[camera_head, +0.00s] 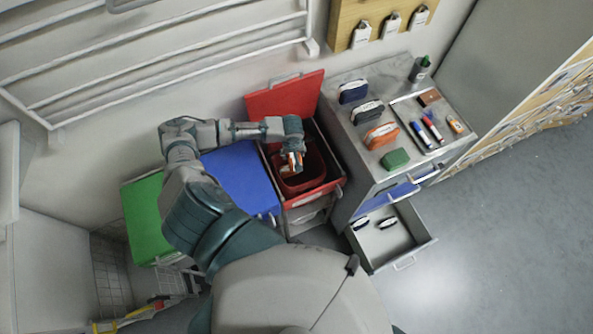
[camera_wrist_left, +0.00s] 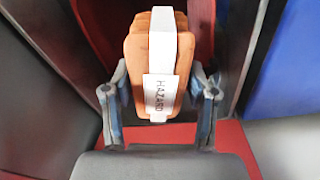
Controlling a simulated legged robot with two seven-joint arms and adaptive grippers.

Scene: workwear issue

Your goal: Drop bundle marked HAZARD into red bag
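The orange bundle with a white band and a tag reading HAZARD (camera_wrist_left: 160,92) is between the two fingers of my left gripper (camera_wrist_left: 158,82). The fingers press on its sides. In the head view my left gripper (camera_head: 294,158) is over the open red bin (camera_head: 333,186), with a bit of the bundle (camera_head: 292,161) showing below it. The red bag (camera_head: 312,184) lines the inside of the bin, and the bundle is over its mouth. How far the bundle is above the bag floor is hard to tell. My right gripper is not in view.
The bin's red lid (camera_head: 285,96) stands open at the back. A closed blue bin (camera_head: 238,178) and green bin (camera_head: 146,218) are to the left. A grey cabinet (camera_head: 358,135) with several bundles stands to the right, its drawer (camera_head: 402,238) open.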

